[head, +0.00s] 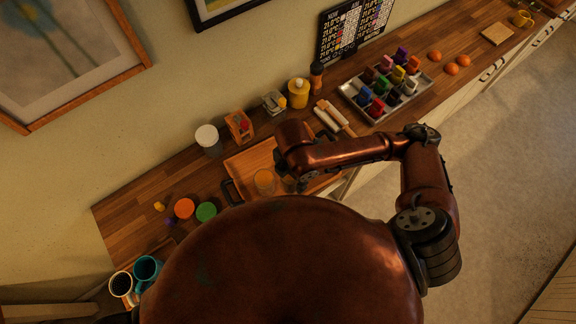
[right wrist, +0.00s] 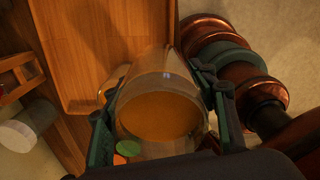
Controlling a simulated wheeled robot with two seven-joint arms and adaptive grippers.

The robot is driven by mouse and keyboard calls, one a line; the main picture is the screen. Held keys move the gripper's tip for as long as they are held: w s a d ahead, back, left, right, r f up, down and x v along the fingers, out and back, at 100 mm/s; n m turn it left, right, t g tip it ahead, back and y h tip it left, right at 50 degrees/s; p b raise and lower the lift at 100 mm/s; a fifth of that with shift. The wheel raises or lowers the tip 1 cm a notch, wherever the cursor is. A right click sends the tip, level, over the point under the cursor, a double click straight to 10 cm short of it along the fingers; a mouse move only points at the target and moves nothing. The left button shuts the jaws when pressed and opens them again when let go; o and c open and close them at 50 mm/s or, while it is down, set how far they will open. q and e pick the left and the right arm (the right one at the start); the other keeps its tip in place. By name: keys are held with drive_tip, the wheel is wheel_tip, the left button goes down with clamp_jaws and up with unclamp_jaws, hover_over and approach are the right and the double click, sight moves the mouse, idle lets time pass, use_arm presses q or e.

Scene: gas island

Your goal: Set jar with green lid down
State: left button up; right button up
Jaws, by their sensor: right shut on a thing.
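My right gripper (right wrist: 165,115) is shut around a clear glass jar (right wrist: 160,112), one finger on each side. An orange-brown round area shows through the glass; I see no green lid on its visible end. In the head view a clear glass vessel (head: 265,182) shows over the tray beside my right wrist; the fingers are mostly hidden there. A green round lid (head: 206,211) is on the counter left of the tray; I cannot tell whether a jar is under it. A green patch (right wrist: 128,148) shows low in the wrist view. My left gripper is not in view.
The wooden tray (head: 249,160) lies on the counter. An orange lid (head: 184,207) and two mugs (head: 148,268) are at left. A white-lidded jar (head: 207,138), a yellow bottle (head: 298,93) and a metal tray of colored items (head: 347,90) stand along the back. Bare counter lies at far left.

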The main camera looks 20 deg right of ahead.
drive_tip(key=w+d+f, duration=0.9)
drive_tip(key=shift+w+d+f, duration=0.25)
drive_tip(key=shift+w+f, duration=0.05)
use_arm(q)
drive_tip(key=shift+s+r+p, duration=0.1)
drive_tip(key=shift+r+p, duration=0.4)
use_arm(e)
drive_tip(key=shift+w+d+f, duration=0.1)
drive_tip(key=shift+f, duration=1.55)
drive_tip(key=o, duration=1.7)
drive_tip(key=shift+f, duration=0.1)
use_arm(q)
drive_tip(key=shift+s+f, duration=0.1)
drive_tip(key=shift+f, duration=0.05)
use_arm(e)
wheel_tip(320, 180, up, 12)
drive_tip(key=shift+r, duration=0.15)
